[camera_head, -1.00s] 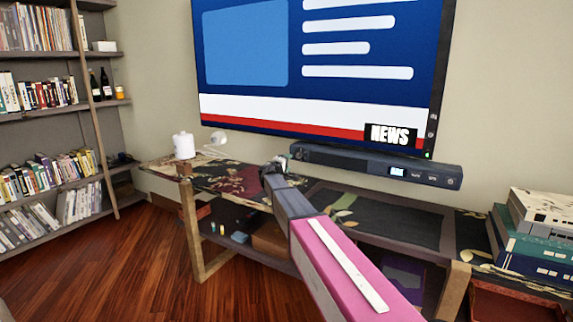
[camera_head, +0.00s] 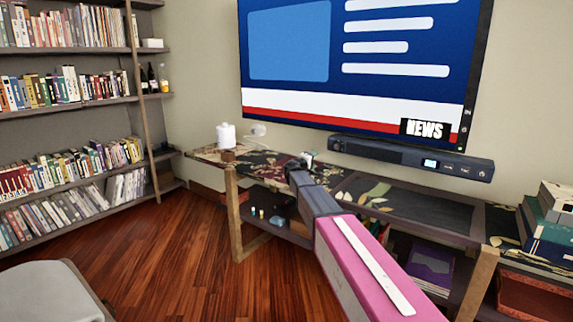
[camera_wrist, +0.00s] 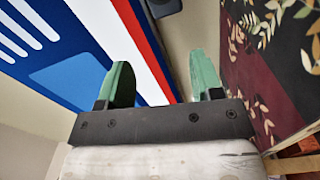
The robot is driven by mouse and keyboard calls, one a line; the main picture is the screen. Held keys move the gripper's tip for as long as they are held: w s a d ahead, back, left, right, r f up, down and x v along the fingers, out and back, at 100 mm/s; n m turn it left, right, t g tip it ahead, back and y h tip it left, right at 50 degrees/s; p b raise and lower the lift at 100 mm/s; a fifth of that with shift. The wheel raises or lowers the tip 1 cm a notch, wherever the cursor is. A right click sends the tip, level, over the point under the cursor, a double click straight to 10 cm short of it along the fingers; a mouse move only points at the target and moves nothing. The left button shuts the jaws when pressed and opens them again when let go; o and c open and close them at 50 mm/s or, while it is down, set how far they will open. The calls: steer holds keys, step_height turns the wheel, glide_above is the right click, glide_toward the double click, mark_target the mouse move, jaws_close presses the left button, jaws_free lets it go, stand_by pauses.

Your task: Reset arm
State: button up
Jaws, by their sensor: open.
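My gripper shows in the wrist view (camera_wrist: 158,78) as two green fingers, spread apart on a dark bracket with nothing between them. In the head view, my arm with its pink link stretches from the lower right toward the console table (camera_head: 483,285). The arm's far end is small there, in front of the tabletop, and its fingers cannot be made out. Whether it touches the table cannot be told.
A wall screen (camera_head: 290,45) and a soundbar (camera_head: 410,158) are behind the arm. A white canister (camera_head: 226,136) stands on the table's left end. Stacked boxes (camera_head: 550,225) are at right. A bookshelf (camera_head: 60,100) stands left, a grey seat (camera_head: 45,292) lower left. Wood floor between is clear.

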steer(key=s+d+f+m+g+y, duration=0.1)
steer(key=s+d+f+m+g, duration=0.3)
steer(key=s+f, duration=0.65)
steer(key=s+d+f+m+g+y, duration=0.2)
steer(key=s+d+f+g, duration=0.35)
steer(key=s, duration=0.75)
steer(key=s+a+f+m+g+y, duration=0.1)
steer(key=s+f, duration=0.5)
steer(key=s, duration=0.6)
steer(key=s+a+f+m+g+y, duration=0.2)
steer(key=s+f+g+y, duration=0.2)
steer(key=s, duration=0.9)
step_height(320, 180, down, 3)
steer(key=y, duration=0.2)
steer(key=shift+s+a+y, duration=0.25)
steer(key=shift+a+y, duration=0.05)
